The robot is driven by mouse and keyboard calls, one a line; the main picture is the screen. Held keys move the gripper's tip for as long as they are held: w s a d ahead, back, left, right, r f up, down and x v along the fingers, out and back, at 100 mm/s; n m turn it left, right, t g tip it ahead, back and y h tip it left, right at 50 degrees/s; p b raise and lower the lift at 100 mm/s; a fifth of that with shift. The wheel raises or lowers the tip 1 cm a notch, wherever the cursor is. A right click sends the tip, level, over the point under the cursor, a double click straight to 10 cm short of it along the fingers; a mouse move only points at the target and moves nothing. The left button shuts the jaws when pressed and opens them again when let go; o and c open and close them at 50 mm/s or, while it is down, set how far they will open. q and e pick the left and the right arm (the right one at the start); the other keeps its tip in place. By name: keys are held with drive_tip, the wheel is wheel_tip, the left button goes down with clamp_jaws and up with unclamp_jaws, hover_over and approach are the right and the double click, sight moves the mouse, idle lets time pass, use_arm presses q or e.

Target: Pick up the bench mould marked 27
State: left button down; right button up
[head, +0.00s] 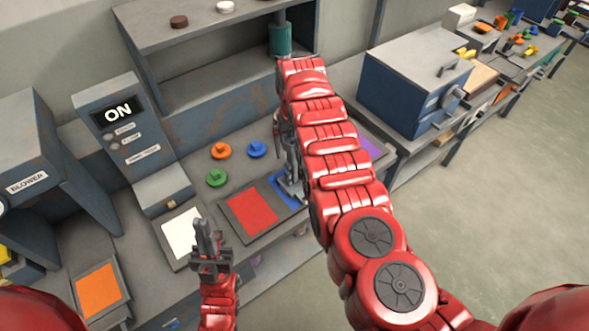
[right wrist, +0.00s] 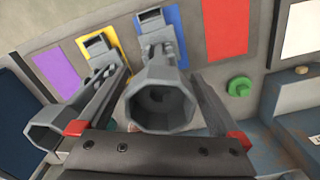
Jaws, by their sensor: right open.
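Two grey moulds with wide octagonal mouths show in the right wrist view. One mould (right wrist: 160,105) stands at the blue mat (right wrist: 174,17); the other mould (right wrist: 50,135) is by the yellow mat (right wrist: 92,42). I can read no number on either, so I cannot tell which is 27. My right gripper (right wrist: 158,82) is open, its fingers on either side of the blue-mat mould; I cannot tell whether they touch it. In the head view my right arm hides most of this area. My left gripper (head: 208,240) points up near the white mat, apparently empty, its opening unclear.
A red mat (head: 251,209) and a white mat (head: 182,238) lie left of the moulds, a purple mat (right wrist: 55,72) beyond the yellow one. Orange (head: 220,151), blue (head: 257,149) and green (head: 216,178) knobs sit behind. A control box (head: 125,130) reads ON. A blue-grey oven-like box (head: 415,85) stands right.

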drive_tip(key=shift+f, duration=0.25)
clamp_jaws()
idle(0.3)
